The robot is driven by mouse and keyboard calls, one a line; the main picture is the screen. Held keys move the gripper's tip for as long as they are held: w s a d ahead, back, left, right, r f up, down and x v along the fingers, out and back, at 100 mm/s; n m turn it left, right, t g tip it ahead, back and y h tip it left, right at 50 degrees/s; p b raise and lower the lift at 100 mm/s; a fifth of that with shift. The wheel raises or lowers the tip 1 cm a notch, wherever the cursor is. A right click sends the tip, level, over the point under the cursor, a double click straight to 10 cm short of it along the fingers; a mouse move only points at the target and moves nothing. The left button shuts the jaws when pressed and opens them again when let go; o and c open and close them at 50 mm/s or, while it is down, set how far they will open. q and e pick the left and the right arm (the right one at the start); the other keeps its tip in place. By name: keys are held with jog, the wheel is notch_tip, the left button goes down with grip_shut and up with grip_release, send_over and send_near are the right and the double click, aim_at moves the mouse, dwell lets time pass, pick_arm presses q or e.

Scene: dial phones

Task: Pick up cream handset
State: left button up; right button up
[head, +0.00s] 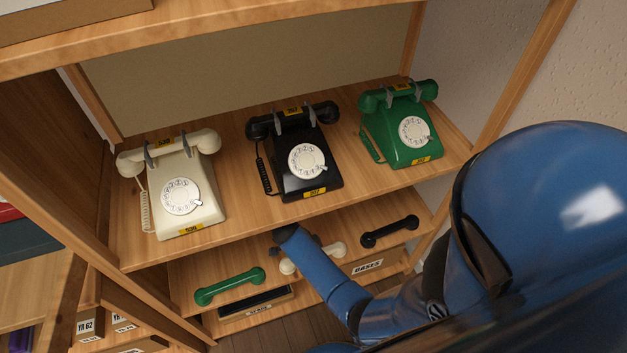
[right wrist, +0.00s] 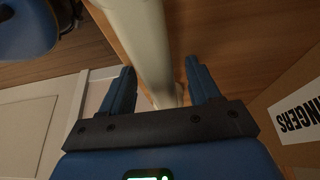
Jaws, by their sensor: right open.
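A loose cream handset (head: 332,249) lies on the lower shelf, between a green handset (head: 230,286) and a black handset (head: 390,232). My right gripper (head: 292,248) is over its middle and hides part of it. In the right wrist view, the cream handset (right wrist: 146,40) passes between the two open fingers of my right gripper (right wrist: 159,68), with a gap visible beside the right finger. Contact with the left finger cannot be told. Another cream handset (head: 207,141) rests on the cream dial phone (head: 183,196) on the upper shelf. My left gripper is not in view.
A black phone (head: 306,160) and a green phone (head: 412,128) stand with the cream one on the upper shelf (head: 260,222), whose front edge is just above my right gripper. Wooden uprights frame the shelves.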

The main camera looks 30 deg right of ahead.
jog(key=shift+f, duration=0.1)
grip_shut()
dwell(0.4)
